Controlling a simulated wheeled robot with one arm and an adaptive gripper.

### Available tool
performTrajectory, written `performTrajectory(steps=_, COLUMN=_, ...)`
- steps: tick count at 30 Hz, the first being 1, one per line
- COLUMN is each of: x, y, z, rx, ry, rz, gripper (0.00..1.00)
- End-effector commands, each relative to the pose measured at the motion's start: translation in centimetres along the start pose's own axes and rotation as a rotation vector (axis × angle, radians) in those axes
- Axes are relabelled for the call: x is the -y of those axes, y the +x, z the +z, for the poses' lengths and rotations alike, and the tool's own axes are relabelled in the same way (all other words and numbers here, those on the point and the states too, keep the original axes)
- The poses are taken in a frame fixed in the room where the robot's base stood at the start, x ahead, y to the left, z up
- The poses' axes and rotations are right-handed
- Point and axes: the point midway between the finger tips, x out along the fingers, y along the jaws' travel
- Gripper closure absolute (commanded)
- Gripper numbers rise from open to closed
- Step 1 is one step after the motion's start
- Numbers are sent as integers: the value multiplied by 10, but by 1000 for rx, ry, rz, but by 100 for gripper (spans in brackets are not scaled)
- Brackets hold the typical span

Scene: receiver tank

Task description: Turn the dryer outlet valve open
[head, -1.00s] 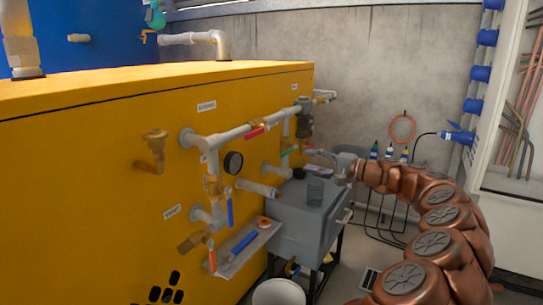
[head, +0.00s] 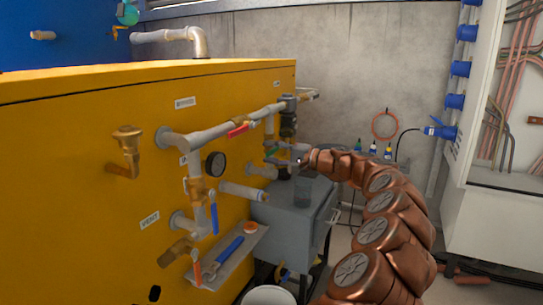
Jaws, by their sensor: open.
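The yellow cabinet (head: 80,170) carries grey pipes with several brass valves. A valve with a red lever (head: 238,130) sits on the upper pipe, and one with a blue lever (head: 213,218) hangs on the lower left pipe. No readable label shows which is the dryer outlet valve. Contact with the valve cannot be told; the fingers partly hide the pipes behind.
A grey box unit (head: 295,215) stands below my gripper. A small shelf (head: 225,262) with a blue-handled tool (head: 230,250) juts from the cabinet. A white bucket (head: 268,295) is on the floor. An open wiring cabinet (head: 490,200) stands right.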

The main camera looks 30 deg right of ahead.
Motion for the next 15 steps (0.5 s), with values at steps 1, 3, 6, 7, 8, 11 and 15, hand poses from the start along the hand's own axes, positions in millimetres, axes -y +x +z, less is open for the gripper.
performTrajectory(steps=1, x=0, y=1, z=0, rx=0, ry=0, rz=0, gripper=57)
performTrajectory(steps=3, x=0, y=1, z=0, rx=-1, ry=0, rz=0, gripper=57)
performTrajectory(steps=6, x=1, y=0, z=-1, rx=-2, ry=0, rz=0, gripper=57)
performTrajectory(steps=7, x=1, y=0, z=-1, rx=-2, ry=0, rz=0, gripper=57)
performTrajectory(steps=8, x=0, y=0, z=-1, rx=-2, ry=0, rz=0, gripper=57)
performTrajectory(steps=11, x=1, y=0, z=-1, rx=-2, ry=0, rz=0, gripper=68)
performTrajectory(steps=15, x=1, y=0, z=-1, rx=-2, ry=0, rz=0, gripper=82)
